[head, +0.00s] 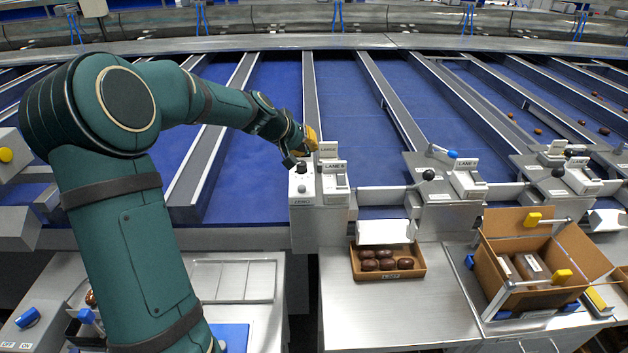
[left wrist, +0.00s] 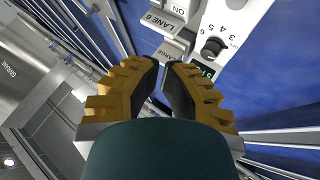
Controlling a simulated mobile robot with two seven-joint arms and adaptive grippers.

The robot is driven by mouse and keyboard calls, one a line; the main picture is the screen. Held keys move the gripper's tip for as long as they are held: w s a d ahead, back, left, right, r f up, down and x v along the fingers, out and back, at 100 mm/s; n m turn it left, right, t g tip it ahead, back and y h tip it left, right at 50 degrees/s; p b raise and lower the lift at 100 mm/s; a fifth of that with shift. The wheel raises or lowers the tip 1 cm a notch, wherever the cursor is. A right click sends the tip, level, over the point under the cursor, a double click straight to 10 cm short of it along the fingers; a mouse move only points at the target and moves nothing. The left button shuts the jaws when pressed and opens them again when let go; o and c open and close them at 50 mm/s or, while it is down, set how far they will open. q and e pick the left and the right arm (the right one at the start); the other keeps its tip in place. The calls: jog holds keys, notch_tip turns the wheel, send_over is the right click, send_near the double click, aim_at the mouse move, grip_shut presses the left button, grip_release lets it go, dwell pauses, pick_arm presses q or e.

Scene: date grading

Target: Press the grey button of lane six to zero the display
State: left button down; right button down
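The lane six control box (head: 302,212) is white and stands at the front end of a lane, with a round grey button (head: 302,188) on its face above a small label. A LANE 6 label (head: 333,167) is beside it. In the left wrist view, the LANE 6 label (left wrist: 168,20), a black knob (left wrist: 213,47) with numbers and a lit green display (left wrist: 207,73) show past the fingers. My left gripper (head: 306,146) has yellow fingers and hangs just above and behind the box, apart from the button. The button is hidden in the left wrist view. My right gripper is out of view.
A brown tray of dates (head: 388,277) sits on the steel bench (head: 395,318) at right. An open carton (head: 519,287) stands further right. Lane dividers (head: 393,100) and a neighbouring lane's levers and switch box (head: 467,182) flank the area.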

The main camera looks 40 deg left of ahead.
aim_at(306, 186)
pick_arm(q)
jog(key=shift+s+r, duration=0.1)
jog(key=shift+s, duration=0.05)
dwell(0.3)
notch_tip(306, 186, down, 8)
jog(key=b, duration=0.6)
jog(key=shift+f+b, duration=0.4)
jog(key=shift+b, duration=0.1)
dwell(0.9)
jog(key=shift+f+b, duration=0.4)
jog(key=shift+b, duration=0.2)
